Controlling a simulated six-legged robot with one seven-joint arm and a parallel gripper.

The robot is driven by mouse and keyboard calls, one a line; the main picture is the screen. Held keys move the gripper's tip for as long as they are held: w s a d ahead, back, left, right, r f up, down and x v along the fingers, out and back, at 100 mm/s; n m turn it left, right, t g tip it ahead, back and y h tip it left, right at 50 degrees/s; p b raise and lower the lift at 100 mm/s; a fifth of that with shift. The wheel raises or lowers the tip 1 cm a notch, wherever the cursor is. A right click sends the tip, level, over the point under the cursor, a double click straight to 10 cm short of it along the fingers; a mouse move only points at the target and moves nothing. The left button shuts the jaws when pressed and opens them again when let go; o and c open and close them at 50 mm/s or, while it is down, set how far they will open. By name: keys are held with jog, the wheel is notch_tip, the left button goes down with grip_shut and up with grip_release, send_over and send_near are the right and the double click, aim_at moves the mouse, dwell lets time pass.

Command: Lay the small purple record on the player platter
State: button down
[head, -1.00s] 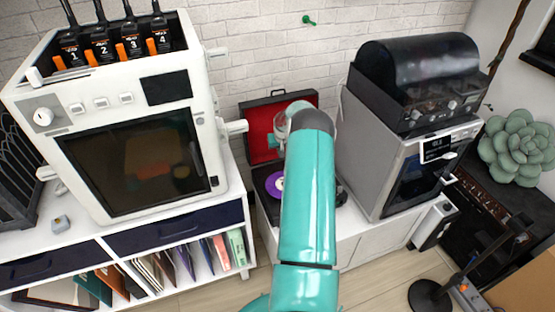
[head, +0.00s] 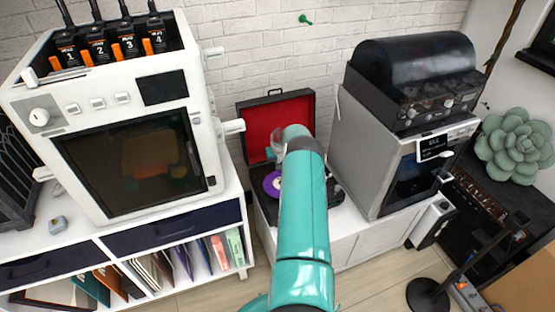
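The small purple record (head: 272,184) shows at the left side of the open record player (head: 262,208), with a pale centre label partly covered by my arm. My gripper (head: 272,152) is over the player, just above the record in the picture. Its fingers are small and mostly hidden by my teal arm, so I cannot tell whether they are open or touch the record. The platter is hidden behind my arm. The player's red-lined lid (head: 277,122) stands open behind.
A large white machine (head: 130,130) stands on a shelf unit at the left. A grey machine with a black domed top (head: 415,80) stands close at the right of the player. A green succulent (head: 515,147) and a black stand (head: 428,294) are farther right.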

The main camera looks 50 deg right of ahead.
jog(key=shift+s+a, duration=1)
jog(key=shift+s, duration=0.15)
jog(key=shift+a, duration=0.1)
jog(key=shift+s+a, duration=0.35)
jog(key=shift+s, duration=0.15)
jog(key=shift+s+a+f, duration=0.15)
jog(key=shift+s, duration=0.05)
jog(key=shift+w, duration=0.1)
